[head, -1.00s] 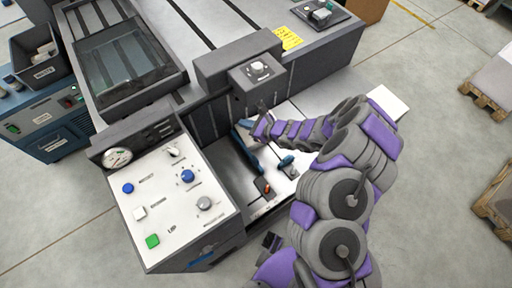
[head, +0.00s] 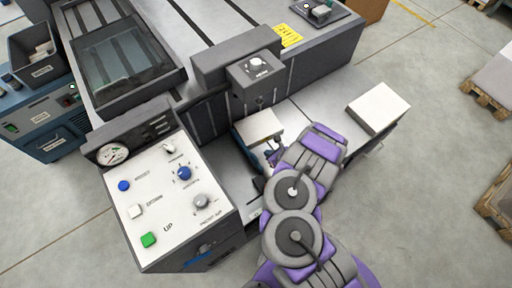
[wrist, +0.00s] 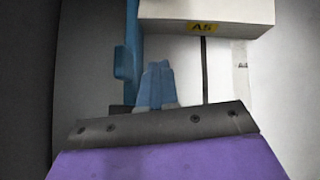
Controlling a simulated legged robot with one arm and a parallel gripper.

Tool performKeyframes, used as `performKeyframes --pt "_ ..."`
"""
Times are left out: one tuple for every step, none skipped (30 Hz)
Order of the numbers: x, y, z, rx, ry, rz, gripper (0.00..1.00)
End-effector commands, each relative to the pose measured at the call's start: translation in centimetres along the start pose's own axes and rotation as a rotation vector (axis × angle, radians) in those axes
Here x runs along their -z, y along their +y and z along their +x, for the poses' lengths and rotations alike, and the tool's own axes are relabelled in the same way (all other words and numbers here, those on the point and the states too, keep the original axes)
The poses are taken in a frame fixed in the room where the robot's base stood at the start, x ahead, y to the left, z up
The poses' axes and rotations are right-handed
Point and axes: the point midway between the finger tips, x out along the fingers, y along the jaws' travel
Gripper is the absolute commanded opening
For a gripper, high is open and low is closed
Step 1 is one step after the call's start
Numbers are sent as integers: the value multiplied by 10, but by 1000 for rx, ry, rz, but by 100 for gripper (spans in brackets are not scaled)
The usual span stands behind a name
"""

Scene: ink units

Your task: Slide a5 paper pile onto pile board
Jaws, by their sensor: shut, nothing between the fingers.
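The A5 paper pile, a white block, sits at the blue side guide in the head view (head: 258,124). Its yellow A5 label faces me in the wrist view, where the pile (wrist: 195,12) fills the top. The blue guide (wrist: 131,45) stands along its left. My gripper (wrist: 155,68) is shut and empty in front of the pile's near side, with a gap visible between them. In the head view, my gripper (head: 272,155) is at the pile's near right, partly hidden by my arm. The pale board (wrist: 183,70) shows below the pile; its edges are mostly hidden.
Another white paper pile (head: 378,106) lies on the right end of the table. A control panel (head: 170,195) with buttons and a gauge stands at left. A grey machine housing with a knob (head: 256,68) overhangs behind the A5 pile.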

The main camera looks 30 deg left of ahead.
Motion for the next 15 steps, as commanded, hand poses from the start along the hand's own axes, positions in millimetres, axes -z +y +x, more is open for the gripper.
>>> performKeyframes --pt "3 1 14 -2 2 -9 0" --pt "2 0 20 -1 2 -9 0" --pt "2 -1 27 1 2 -9 0" --pt "2 0 33 -2 3 -9 0" --pt "3 1 39 -2 3 -8 0" --pt "3 1 47 -2 4 -7 0" --pt "3 1 52 -2 3 -8 0" --pt "2 1 58 -2 2 -7 0" --pt "1 1 65 -2 -1 -8 0" --pt "-4 1 69 -1 -4 -6 0" --pt "-9 1 71 -1 -5 -7 0" --pt "-14 0 75 0 -4 -5 0" --pt "-16 0 77 0 -4 -4 0" --pt "-19 0 79 0 -4 -5 0" --pt "-22 0 82 -1 -4 -4 0"
